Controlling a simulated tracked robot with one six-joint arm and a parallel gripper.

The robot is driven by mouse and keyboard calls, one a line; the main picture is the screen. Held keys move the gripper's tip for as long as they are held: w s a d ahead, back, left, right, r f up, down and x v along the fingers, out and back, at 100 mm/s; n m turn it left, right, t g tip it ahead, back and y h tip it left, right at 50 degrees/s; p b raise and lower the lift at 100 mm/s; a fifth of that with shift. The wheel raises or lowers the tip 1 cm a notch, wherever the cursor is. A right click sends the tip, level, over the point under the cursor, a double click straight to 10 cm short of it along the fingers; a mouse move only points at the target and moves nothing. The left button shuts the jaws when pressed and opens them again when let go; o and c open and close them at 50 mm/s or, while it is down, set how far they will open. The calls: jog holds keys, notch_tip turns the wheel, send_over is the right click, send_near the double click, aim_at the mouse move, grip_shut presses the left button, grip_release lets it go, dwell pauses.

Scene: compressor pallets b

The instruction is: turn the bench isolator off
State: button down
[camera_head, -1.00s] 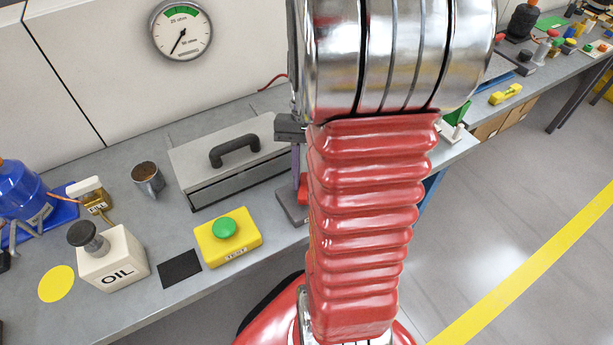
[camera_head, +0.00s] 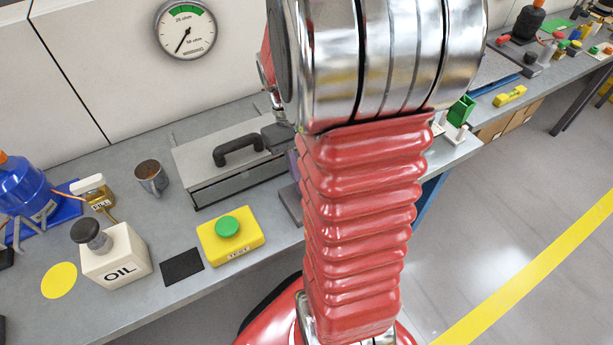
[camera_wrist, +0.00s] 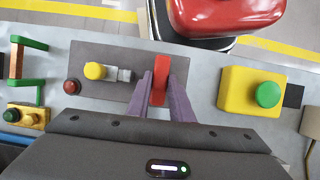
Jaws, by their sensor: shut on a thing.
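The bench isolator's red handle (camera_wrist: 160,80) stands at the right end of a dark grey plate (camera_wrist: 112,56) in the wrist view. My gripper (camera_wrist: 161,87) has purple fingers, one on each side of the red handle, and is shut on it. The same plate carries a yellow knob (camera_wrist: 95,71) with a grey fitting beside it, and a red lamp or button (camera_wrist: 72,86). The foot of the isolator is hidden by my gripper. In the head view my arm hides the handle and most of the gripper.
A yellow box with a green TEST button (camera_head: 228,227) is close by, right of the handle in the wrist view. A green-handled item (camera_wrist: 27,65) lies left of the plate.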

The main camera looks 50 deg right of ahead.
jog(key=shift+s+a, duration=0.1)
jog(key=shift+s, duration=0.1)
jog(key=c, duration=1.6)
grip_release()
jog(key=shift+w, duration=0.1)
jog(key=shift+w+r, duration=0.1)
jog(key=v, duration=1.3)
jog(key=shift+w+r, duration=0.15)
jog(key=shift+r, duration=0.05)
